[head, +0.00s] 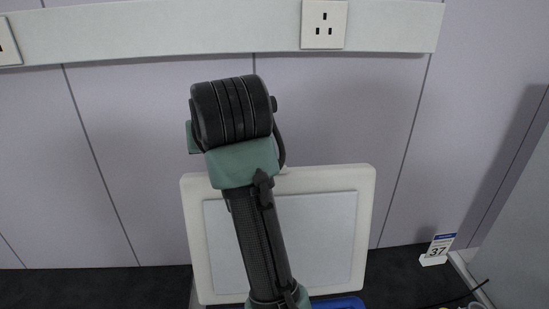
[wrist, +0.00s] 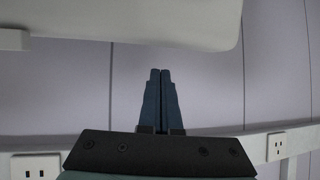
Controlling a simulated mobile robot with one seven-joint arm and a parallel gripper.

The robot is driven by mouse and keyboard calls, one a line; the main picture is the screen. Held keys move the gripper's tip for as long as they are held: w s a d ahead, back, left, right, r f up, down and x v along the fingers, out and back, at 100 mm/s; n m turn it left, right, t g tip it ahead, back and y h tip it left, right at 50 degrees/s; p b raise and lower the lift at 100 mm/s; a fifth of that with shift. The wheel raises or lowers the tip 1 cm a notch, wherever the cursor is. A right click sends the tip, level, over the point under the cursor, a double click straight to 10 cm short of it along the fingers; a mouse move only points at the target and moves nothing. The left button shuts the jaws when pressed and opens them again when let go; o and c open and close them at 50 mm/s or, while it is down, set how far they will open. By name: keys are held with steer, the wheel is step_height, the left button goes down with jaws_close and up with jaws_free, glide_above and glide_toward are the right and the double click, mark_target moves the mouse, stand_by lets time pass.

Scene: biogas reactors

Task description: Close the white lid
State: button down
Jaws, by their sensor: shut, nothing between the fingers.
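The white lid (head: 325,235) stands raised, close to upright, in front of the wall in the head view. It has a pale grey inner panel and a thick white rim. My arm crosses in front of its left half and hides part of it. In the wrist view a broad white rounded edge, which looks like the lid (wrist: 140,18), fills the top. My gripper (wrist: 160,72) shows there with its two dark fingers shut together and empty. The fingertips appear just short of that edge, with a small gap in the picture. My fingers are hidden in the head view.
A blue edge (head: 338,303) shows beneath the lid. A white rail with sockets (head: 323,24) runs along the wall above. A small sign marked 37 (head: 437,249) stands at the right, near a grey panel (head: 515,235). The dark surface left of the lid looks clear.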

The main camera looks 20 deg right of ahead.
steer(key=s+d+r+m+g+h, duration=0.1)
steer(key=s+d+g, duration=0.1)
steer(key=d, duration=0.3)
steer(key=s+d+r+m+g+h, duration=0.1)
steer(key=d+r+g, duration=0.1)
steer(key=d, duration=0.3)
steer(key=shift+w+d+f+p, duration=0.1)
steer(key=shift+w+f+p, duration=0.15)
steer(key=shift+f+p, duration=0.9)
steer(key=shift+w+d+f+p, duration=0.1)
steer(key=shift+w+f+p, duration=0.15)
steer(key=shift+f+p, duration=0.9)
steer(key=shift+w+f+p, duration=0.25)
steer(key=shift+f+p, duration=0.2)
steer(key=shift+f, duration=1.4)
steer(key=shift+d, duration=0.1)
